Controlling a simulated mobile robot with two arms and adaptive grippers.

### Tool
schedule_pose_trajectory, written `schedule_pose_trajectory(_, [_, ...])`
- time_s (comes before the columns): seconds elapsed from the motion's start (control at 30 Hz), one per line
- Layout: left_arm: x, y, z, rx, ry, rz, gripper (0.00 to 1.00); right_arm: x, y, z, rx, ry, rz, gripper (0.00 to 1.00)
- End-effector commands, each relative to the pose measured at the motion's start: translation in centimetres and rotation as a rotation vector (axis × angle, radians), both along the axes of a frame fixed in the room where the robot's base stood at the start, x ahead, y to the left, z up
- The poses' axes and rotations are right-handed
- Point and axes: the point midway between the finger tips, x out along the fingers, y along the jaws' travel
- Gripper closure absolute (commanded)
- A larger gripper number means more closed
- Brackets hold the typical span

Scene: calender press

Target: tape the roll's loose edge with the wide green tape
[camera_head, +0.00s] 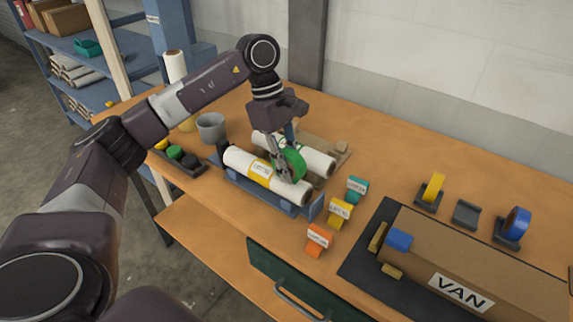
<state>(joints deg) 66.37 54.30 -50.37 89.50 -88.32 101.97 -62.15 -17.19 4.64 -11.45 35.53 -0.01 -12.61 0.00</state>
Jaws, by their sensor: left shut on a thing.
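My left gripper (283,158) is shut on a wide green tape roll (291,164), held over the cradle area. The tape sits at the near white roll (240,161), which has a yellow labelled band (261,172) and rests in a blue-grey cradle (268,197). I cannot tell whether the tape touches the roll. A second white roll (316,161) lies just behind, partly hidden by the gripper and tape. The loose edge cannot be made out. My right gripper is not in view.
Orange (317,240), yellow (340,212) and teal (357,188) labelled blocks stand right of the cradle. A brown VAN package (490,262) lies on a dark mat. Yellow (434,187) and blue (518,223) tape rolls stand in holders. A grey cup (211,126) stands at left.

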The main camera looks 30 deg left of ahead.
Motion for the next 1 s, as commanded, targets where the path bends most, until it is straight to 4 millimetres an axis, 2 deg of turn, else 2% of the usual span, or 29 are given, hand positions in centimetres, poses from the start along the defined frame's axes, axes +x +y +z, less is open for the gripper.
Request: schedule_pose_trajectory(1.0, [-0.1,-1.3,-0.1,0.0,0.0,0.0,1.0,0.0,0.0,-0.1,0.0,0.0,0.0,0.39])
